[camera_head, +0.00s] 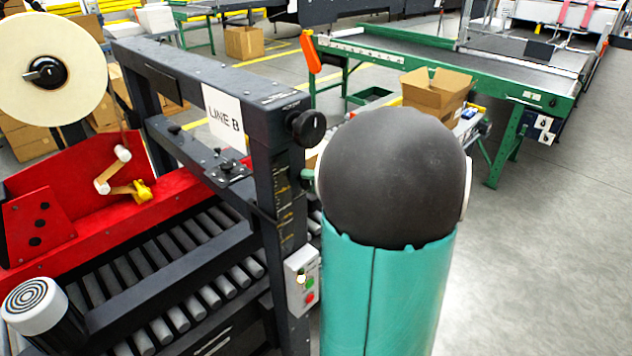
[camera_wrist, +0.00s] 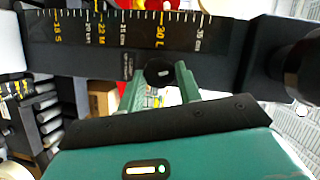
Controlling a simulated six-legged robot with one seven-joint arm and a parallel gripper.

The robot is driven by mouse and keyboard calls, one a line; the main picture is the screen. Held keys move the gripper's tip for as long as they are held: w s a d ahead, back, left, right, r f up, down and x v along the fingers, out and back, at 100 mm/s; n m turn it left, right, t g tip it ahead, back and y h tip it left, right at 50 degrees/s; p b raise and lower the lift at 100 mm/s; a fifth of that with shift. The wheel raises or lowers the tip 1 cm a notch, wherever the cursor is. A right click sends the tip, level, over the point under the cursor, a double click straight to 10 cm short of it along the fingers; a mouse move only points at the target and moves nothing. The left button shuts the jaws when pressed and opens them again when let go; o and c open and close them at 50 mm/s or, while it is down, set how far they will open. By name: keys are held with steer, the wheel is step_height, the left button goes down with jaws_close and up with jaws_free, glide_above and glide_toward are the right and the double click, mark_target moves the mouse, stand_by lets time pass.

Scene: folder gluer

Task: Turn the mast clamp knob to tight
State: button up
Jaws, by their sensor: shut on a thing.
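The black mast clamp knob (camera_wrist: 160,72), with a small pale mark on its face, sits on the dark mast (camera_wrist: 225,60) in the wrist view. My gripper (camera_wrist: 162,80) has its two green fingers on either side of this knob and is shut on it. The pale mark lies about level in the wrist view. In the head view the mast (camera_head: 283,205) stands upright, and my teal and black arm hides the gripper. Any tight or loose marking by the knob is not readable.
A larger black knob (camera_head: 308,127) juts from the mast top, and it looms at the right of the wrist view (camera_wrist: 305,70). A button box (camera_head: 302,280) hangs lower on the mast. A roller conveyor (camera_head: 180,285) runs left. Grey floor (camera_head: 540,260) is clear at right.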

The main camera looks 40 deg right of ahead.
steer(key=shift+d+f+m+t+y, duration=0.1)
steer(key=shift+m+t+y, duration=0.35)
steer(key=shift+m, duration=0.95)
steer(key=o, duration=0.9)
steer(key=v, duration=1.3)
steer(key=shift+s+f, duration=0.15)
steer(key=shift+s, duration=0.25)
